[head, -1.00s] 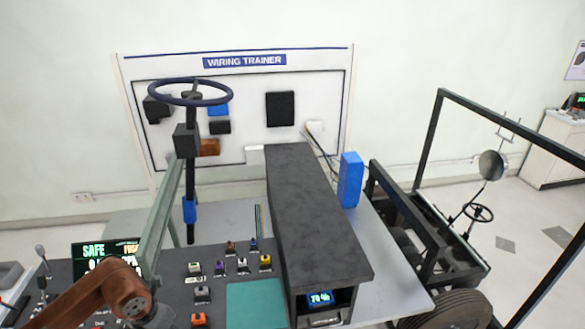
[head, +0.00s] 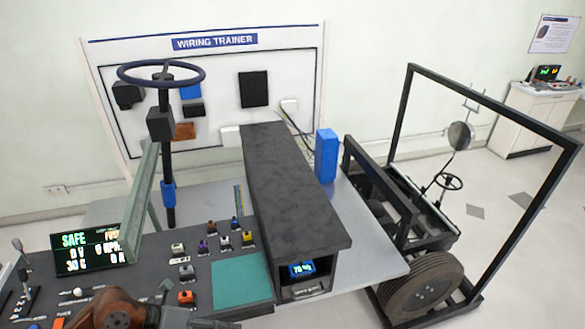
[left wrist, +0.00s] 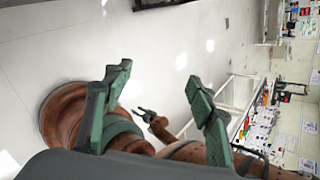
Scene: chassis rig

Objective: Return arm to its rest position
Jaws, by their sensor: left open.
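Behind the fingers are brown-orange parts of my own body. A small dark claw (left wrist: 146,114) on a brown arm shows farther off, probably my right gripper; it is too small to tell its jaw state.
The control panel (head: 125,283) carries a lit display (head: 92,246), several coloured switches and a teal pad (head: 240,282). A steering wheel (head: 161,74) on a column stands behind. A long black box (head: 290,190), a blue block (head: 326,156) and a black chassis frame (head: 425,240) are to the right.

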